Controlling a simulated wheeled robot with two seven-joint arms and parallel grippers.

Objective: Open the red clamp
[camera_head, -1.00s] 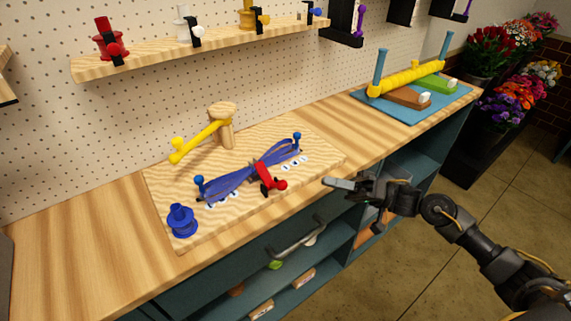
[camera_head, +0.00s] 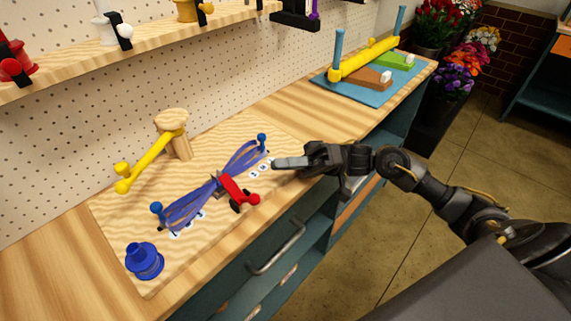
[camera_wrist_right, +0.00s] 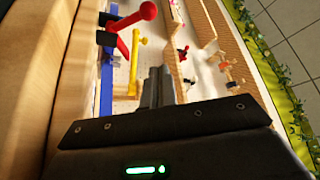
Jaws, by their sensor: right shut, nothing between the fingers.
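The red clamp (camera_head: 236,188), with a round red knob at its handle end, sits on the wooden board at the middle of a blue ribbon bundle (camera_head: 195,205). It also shows at the top of the right wrist view (camera_wrist_right: 143,14). My right gripper (camera_head: 278,163) is shut and empty. It is to the right of the clamp, over the board's right edge, and apart from it. Its closed fingers show in the right wrist view (camera_wrist_right: 157,88), below and right of the red knob. My left gripper is not in view.
The wooden board (camera_head: 120,225) carries a wooden post with a yellow lever (camera_head: 150,160), a blue spool (camera_head: 144,261) and blue pegs. A blue mat (camera_head: 350,88) with a yellow bar stands further back. A shelf (camera_head: 90,65) with spools hangs above. A drawer handle (camera_head: 278,250) sticks out below.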

